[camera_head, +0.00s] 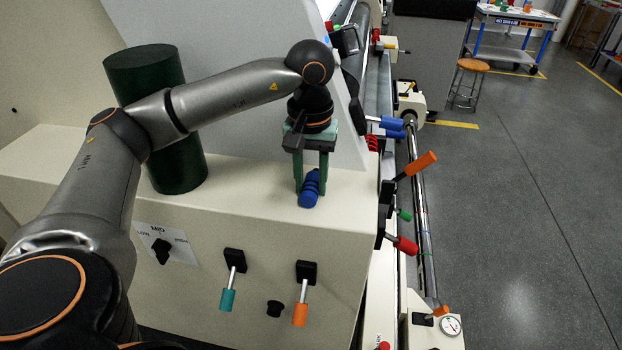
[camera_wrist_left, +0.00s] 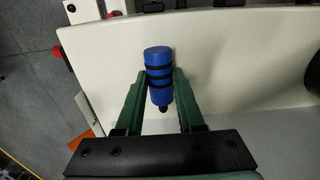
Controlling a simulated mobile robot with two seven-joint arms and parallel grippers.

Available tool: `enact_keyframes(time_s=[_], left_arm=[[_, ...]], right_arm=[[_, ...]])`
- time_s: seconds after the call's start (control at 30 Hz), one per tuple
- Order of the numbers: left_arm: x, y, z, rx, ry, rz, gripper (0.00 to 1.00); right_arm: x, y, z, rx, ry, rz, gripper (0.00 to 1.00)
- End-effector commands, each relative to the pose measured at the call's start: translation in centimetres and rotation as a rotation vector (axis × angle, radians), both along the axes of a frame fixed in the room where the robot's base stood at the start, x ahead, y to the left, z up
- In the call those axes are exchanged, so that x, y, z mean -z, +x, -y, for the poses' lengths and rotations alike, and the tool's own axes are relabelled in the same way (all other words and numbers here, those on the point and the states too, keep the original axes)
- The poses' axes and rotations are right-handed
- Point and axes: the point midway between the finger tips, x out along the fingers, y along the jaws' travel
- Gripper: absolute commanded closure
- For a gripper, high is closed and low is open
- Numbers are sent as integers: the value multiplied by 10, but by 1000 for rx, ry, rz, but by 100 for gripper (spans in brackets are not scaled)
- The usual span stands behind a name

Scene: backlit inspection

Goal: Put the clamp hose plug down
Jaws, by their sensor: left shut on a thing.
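The clamp hose plug (camera_head: 309,192) is a blue cylinder with dark bands, near the front edge of the cream machine top (camera_head: 240,188) in the head view. My left gripper (camera_head: 311,182) points down with its green fingers on either side of the plug and is shut on it. In the left wrist view the plug (camera_wrist_left: 160,75) sits between the two green fingertips (camera_wrist_left: 160,88), with its blue end sticking out past them. Whether the plug touches the surface under it is hard to tell. My right gripper is not in view.
A dark green cylinder (camera_head: 172,150) stands on the machine top to the left, behind my arm. Levers with orange (camera_head: 421,163), green and red handles stick out at the right edge. The top between cylinder and gripper is clear.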

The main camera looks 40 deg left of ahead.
Motion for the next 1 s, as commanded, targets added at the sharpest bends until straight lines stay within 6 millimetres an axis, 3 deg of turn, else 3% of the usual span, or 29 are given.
enact_keyframes(time_s=[0.1, 0.13, 0.4, 0.77, 1.0], left_arm=[[4, 0, 0, 0, 0, 0, 100], [4, 0, 0, 0, 0, 0, 62], [3, 0, 0, 0, 0, 0, 33], [-5, 0, 0, 0, -1, 2, 33], [-52, 1, 1, 0, -2, 6, 33]], right_arm=[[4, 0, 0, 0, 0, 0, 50], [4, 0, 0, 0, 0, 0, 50], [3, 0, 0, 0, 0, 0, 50], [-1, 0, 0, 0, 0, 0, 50], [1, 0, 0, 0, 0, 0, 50]])
